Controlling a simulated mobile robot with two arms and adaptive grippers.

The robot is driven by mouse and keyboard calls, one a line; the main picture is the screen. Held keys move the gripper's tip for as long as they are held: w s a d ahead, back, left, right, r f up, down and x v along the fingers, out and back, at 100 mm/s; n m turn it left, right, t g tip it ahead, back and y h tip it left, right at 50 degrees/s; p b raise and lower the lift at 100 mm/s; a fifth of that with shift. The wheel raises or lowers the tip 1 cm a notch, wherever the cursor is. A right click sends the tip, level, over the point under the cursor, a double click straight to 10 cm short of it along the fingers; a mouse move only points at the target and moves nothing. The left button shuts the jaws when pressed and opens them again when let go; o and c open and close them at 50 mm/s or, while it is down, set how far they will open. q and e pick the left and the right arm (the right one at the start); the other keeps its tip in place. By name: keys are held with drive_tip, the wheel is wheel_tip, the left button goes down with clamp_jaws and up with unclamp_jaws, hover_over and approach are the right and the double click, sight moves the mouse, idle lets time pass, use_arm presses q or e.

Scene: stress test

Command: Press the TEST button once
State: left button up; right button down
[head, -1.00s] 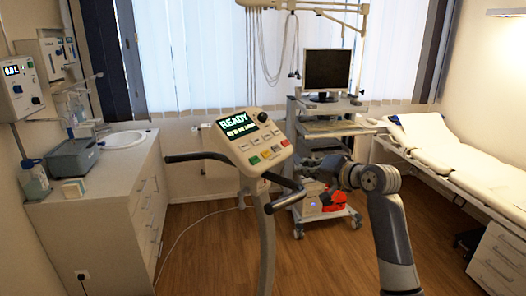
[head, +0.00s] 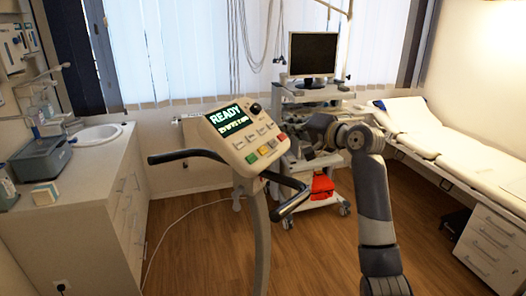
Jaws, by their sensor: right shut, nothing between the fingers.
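The console (head: 243,139) stands on a post left of the picture's middle. Its screen (head: 238,118) reads READY, with a smaller line below that I cannot read surely. Several grey buttons (head: 258,136) and a green (head: 251,158), a yellow (head: 264,150) and a red button (head: 277,142) sit below the screen. The labels are too small to read, so I cannot tell which button is TEST. My right gripper (head: 298,134) is shut and empty, just right of the console and pointing toward it. It appears apart from the buttons. My left gripper is out of view.
Dark handlebars (head: 187,155) stick out from the console post on both sides; the right one lies below my right gripper. A trolley with a monitor (head: 313,54) stands behind. A counter with a sink (head: 97,135) is at left, an examination bed (head: 455,155) at right.

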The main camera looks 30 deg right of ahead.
sight(263, 150)
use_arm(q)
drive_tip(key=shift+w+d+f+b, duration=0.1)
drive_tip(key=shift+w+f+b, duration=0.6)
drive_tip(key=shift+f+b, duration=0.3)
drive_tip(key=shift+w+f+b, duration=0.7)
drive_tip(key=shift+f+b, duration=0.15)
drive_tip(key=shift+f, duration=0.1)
use_arm(e)
drive_tip(key=shift+w+a+f, duration=0.35)
drive_tip(key=shift+w+f, duration=0.4)
drive_tip(key=shift+f, duration=0.35)
drive_tip(key=shift+w+a+f, duration=0.4)
drive_tip(key=shift+w+f, duration=0.4)
drive_tip(key=shift+f, duration=0.25)
drive_tip(key=shift+w+a+f, duration=0.35)
drive_tip(key=shift+w+f, duration=0.4)
drive_tip(key=shift+f, duration=0.35)
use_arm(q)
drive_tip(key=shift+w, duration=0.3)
use_arm(e)
drive_tip(key=shift+w+f, duration=0.1)
drive_tip(key=shift+w+a+f, duration=0.15)
drive_tip(key=shift+f, duration=0.1)
